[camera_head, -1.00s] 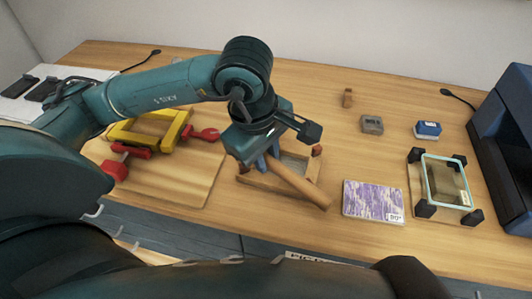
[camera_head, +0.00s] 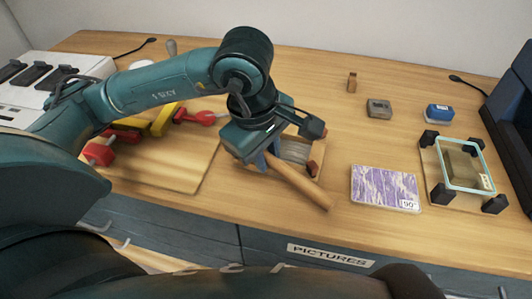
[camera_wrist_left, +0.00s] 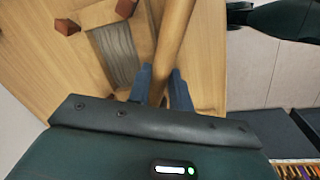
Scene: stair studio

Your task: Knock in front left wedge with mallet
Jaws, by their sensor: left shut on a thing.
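My left gripper (camera_head: 266,158) is shut on the wooden handle of the mallet (camera_head: 304,190), which slants down to the right over the table's front part. In the left wrist view the blue fingers (camera_wrist_left: 161,88) lie on either side of the mallet handle (camera_wrist_left: 174,35). The mallet's head cannot be made out. A wooden frame (camera_head: 318,174) with a grey slatted inside lies under and behind the gripper. A reddish-brown wedge (camera_head: 312,168) sits at its right side. In the wrist view two wedges (camera_wrist_left: 67,27) (camera_wrist_left: 125,8) show. The frame's front left corner is hidden by my gripper.
A board with red and yellow clamps (camera_head: 165,120) lies left. A purple patterned block (camera_head: 385,188) and a glass-topped piece with black corners (camera_head: 462,168) lie right. A grey block (camera_head: 379,108) and a blue box (camera_head: 439,113) stand behind. The table between is clear.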

